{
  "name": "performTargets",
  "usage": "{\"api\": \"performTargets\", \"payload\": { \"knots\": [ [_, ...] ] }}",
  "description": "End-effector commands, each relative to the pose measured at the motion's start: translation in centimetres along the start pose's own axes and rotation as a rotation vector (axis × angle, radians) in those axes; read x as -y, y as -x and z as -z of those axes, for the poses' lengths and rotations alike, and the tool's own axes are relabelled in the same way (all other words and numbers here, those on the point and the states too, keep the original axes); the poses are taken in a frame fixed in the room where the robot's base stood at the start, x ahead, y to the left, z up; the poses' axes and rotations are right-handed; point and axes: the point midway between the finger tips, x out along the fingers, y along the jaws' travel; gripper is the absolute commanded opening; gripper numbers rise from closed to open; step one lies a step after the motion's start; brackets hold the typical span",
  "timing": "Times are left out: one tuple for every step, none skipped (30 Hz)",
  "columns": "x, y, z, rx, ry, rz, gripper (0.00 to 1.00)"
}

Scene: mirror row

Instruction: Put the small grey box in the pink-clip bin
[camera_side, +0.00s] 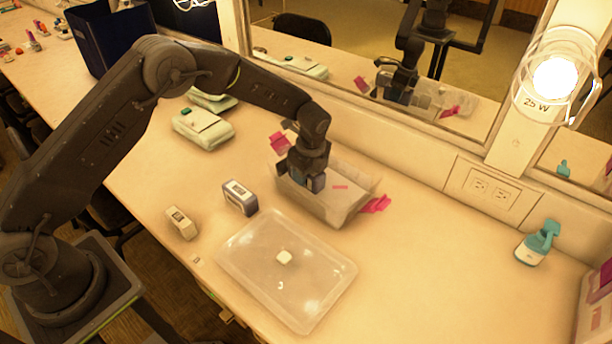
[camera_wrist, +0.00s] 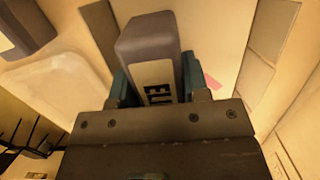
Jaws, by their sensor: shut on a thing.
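My gripper (camera_side: 307,181) is over the pink-clip bin, pointing down into its open top. In the wrist view, its teal fingers (camera_wrist: 153,80) are shut on a small grey box (camera_wrist: 150,38) with a pale label and dark letters. In the side view the held box is mostly hidden by the fingers. The bin (camera_side: 334,213) is a pale open container with pink clips (camera_side: 376,204) at its right end and at its far left corner. Its walls also show in the wrist view (camera_wrist: 272,32). I cannot tell whether the box touches the bin floor.
A grey labelled box (camera_side: 240,198) and a beige box (camera_side: 181,222) stand left. Pale cases (camera_side: 203,130) lie behind. A mirror runs along the back.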

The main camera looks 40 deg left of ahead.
Motion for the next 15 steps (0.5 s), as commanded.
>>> {"api": "performTargets", "payload": {
  "knots": [
    [-0.01, -0.82, 0.1, 0.0, 0.0, -0.002, 0.16],
    [0.01, -1.11, 0.14, 0.0, 0.0, 0.0, 0.16],
    [0.03, -1.38, 0.18, 0.0, 0.0, 0.001, 0.16],
    [0.03, -1.46, 0.19, 0.0, 0.0, 0.001, 0.16],
    [0.04, -1.48, 0.19, 0.0, 0.0, 0.002, 0.16],
    [0.05, -1.44, 0.18, 0.0, 0.0, 0.002, 0.16],
    [0.04, -1.42, 0.17, 0.0, 0.0, 0.002, 0.16],
    [0.04, -1.41, 0.17, 0.0, 0.0, 0.002, 0.16],
    [0.04, -1.41, 0.17, 0.0, 0.0, 0.002, 0.16],
    [0.03, -1.42, 0.17, 0.0, 0.0, 0.002, 0.16],
    [0.03, -1.46, 0.17, 0.0, 0.0, 0.002, 0.16],
    [0.02, -1.56, 0.19, 0.0, 0.0, 0.001, 0.16],
    [0.01, -1.65, 0.2, 0.0, 0.0, 0.001, 0.16],
    [0.01, -1.75, 0.21, 0.0, 0.0, 0.001, 0.16],
    [0.01, -1.71, 0.21, 0.0, 0.0, 0.001, 0.46]
  ]
}}
